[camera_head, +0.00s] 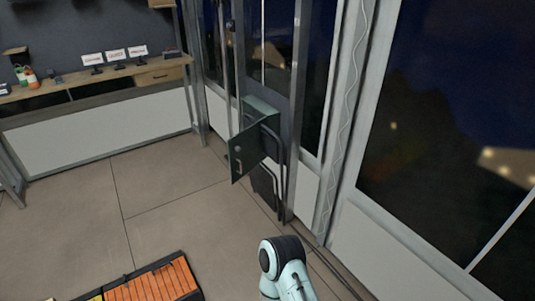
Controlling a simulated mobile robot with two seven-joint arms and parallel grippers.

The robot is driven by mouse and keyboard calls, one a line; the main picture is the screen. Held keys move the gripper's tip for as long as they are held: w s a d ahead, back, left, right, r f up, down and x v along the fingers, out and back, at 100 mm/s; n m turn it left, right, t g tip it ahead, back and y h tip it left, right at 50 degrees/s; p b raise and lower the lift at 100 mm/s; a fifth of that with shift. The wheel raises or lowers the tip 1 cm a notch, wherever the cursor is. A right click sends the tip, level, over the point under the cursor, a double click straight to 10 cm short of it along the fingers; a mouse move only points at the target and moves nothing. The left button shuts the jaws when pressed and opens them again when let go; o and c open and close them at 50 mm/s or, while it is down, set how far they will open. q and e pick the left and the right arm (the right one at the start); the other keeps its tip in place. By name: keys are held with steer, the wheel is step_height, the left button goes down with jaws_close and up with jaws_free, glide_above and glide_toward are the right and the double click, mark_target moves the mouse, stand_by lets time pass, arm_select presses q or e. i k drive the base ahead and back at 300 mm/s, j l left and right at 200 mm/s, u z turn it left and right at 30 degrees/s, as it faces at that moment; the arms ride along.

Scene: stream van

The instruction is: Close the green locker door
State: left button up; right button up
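The green locker (259,108) is a small dark green box fixed to the frame of the glazed wall, right of the picture's middle. Its door (247,151) stands open, swung out toward the room, with a small handle on its face. The inside of the locker is mostly hidden behind the door. Part of my arm shows at the bottom edge, well short of the locker and apart from it. Neither gripper is in view.
A counter (100,77) with small signs and bottles runs along the back left wall. An orange slatted item (150,284) lies at the bottom left. Black curved rails stand beside the locker. The tiled floor (170,190) between is clear. Large windows line the right.

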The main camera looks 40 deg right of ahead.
mark_target(251, 154)
steer(key=z, duration=1.35)
steer(key=i+l+u, duration=0.15)
steer(key=i+l, duration=0.25)
steer(key=i, duration=0.25)
steer(key=i+l+u, duration=0.15)
steer(key=i+l, duration=0.3)
steer(key=i, duration=0.15)
